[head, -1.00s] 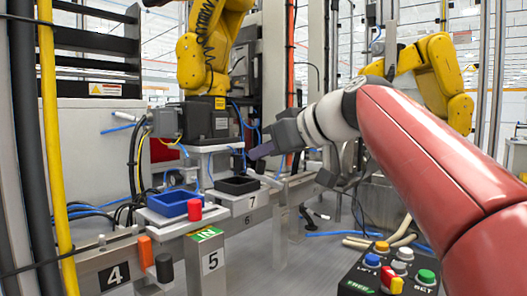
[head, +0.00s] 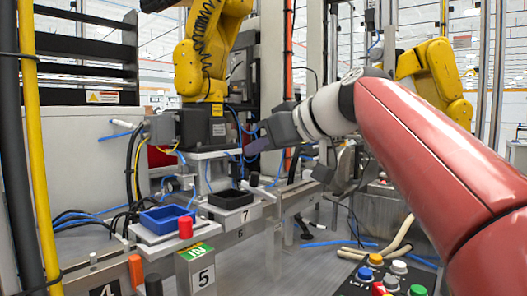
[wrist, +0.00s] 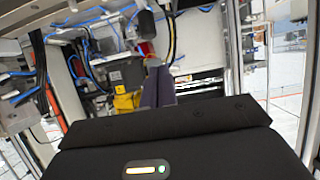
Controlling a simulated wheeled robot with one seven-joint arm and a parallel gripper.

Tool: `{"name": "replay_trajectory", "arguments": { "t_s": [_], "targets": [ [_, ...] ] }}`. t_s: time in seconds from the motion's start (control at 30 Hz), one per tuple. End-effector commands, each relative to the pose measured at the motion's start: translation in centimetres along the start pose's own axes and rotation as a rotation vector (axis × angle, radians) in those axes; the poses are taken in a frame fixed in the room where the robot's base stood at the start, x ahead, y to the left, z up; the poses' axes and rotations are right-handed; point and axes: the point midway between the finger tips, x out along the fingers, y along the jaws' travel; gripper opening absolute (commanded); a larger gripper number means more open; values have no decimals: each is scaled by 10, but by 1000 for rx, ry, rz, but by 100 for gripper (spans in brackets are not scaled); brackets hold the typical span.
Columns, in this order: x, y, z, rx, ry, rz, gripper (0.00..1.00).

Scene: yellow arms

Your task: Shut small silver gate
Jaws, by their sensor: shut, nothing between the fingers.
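I cannot pick out the small silver gate with certainty in either view. Grey metal framing and a silver rail (head: 265,222) run along the station in the head view. My gripper (head: 252,149) reaches in from the right, in front of the yellow arm's dark base block (head: 208,127). Its purple fingers are together with nothing between them, and they seem to be in the air above the black tray. In the wrist view, my gripper (wrist: 157,85) points toward machinery with cables, and its dark body hides the lower part.
A blue tray (head: 167,219) and a black tray (head: 230,199) sit on the station, with a red knob (head: 185,228) beside the blue one. A yellow arm (head: 205,50) stands behind. A button box (head: 385,282) is at lower right. A yellow pipe (head: 38,160) rises at left.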

Motion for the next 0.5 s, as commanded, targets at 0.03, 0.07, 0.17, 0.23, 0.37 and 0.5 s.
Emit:
{"name": "replay_trajectory", "arguments": {
  "t_s": [0.03, 0.07, 0.17, 0.23, 0.37, 0.5],
  "targets": [
    [-10, -6, -15, -4, 2, 2, 0],
    [-17, -3, -10, -2, 3, 6, 0],
    [-42, -3, -12, -1, 3, 7, 0],
    [-57, -3, -14, -1, 3, 6, 0],
    [-80, -3, -17, -1, 1, 5, 0],
    [-96, -3, -20, -1, 1, 4, 0]
  ]
}}
